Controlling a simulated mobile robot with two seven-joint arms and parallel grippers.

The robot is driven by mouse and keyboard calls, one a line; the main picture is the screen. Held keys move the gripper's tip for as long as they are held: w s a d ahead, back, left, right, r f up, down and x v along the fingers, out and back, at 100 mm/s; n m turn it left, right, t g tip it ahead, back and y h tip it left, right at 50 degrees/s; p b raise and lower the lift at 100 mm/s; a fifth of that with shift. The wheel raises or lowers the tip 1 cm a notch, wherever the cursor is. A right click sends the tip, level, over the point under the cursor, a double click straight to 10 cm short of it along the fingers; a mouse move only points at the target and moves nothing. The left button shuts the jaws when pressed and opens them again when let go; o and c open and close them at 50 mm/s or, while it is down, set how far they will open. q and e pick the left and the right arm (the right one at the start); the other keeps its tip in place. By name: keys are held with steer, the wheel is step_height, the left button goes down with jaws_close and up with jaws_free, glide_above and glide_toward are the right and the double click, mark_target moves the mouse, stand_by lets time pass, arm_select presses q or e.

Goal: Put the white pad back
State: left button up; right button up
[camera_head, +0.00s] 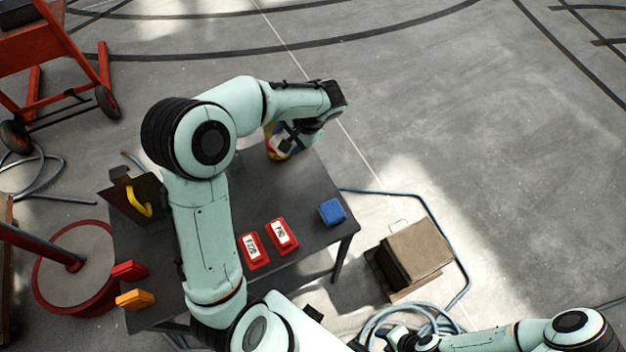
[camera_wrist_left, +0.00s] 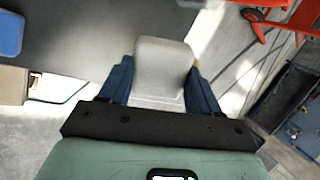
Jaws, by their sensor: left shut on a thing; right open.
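The white pad (camera_wrist_left: 160,68) is a pale block with rounded corners. In the left wrist view it sits between the two dark blue fingers of my left gripper (camera_wrist_left: 160,88), which is shut on it. In the head view my left gripper (camera_head: 290,138) is over the far end of the dark table (camera_head: 300,185), by a small red and yellow thing (camera_head: 270,143). The pad's outline is hard to make out there. My right gripper (camera_head: 364,342) is open at the bottom edge of the head view, near the floor hose, and partly cut off.
A cardboard box (camera_head: 418,252) and hose (camera_head: 462,270) lie on the floor to the right.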

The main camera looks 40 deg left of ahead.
arm_select(q)
step_height(320, 180, up, 2)
steer(key=d+r+n+h, duration=0.1)
steer(key=d+n+h, duration=0.2)
steer(key=h, duration=0.1)
step_height(320, 180, up, 3)
steer(key=n+t+h+p, duration=0.1)
steer(key=n+h, duration=0.1)
glide_above(313, 183)
step_height(313, 183, down, 14)
steer(key=shift+d+f+b, duration=0.1)
steer(key=shift+f+b, duration=0.1)
steer(key=shift+b, duration=0.25)
step_height(313, 183, down, 5)
steer(key=shift+f, duration=0.1)
steer(key=o, duration=0.9)
steer(key=shift+o, duration=0.2)
arm_select(e)
steer(key=shift+w+r, duration=0.1)
steer(key=shift+w, duration=0.05)
arm_select(q)
step_height(313, 183, up, 12)
steer(key=shift+p, duration=0.3)
arm_select(e)
steer(key=shift+w+r, duration=0.5)
steer(key=shift+r, duration=0.05)
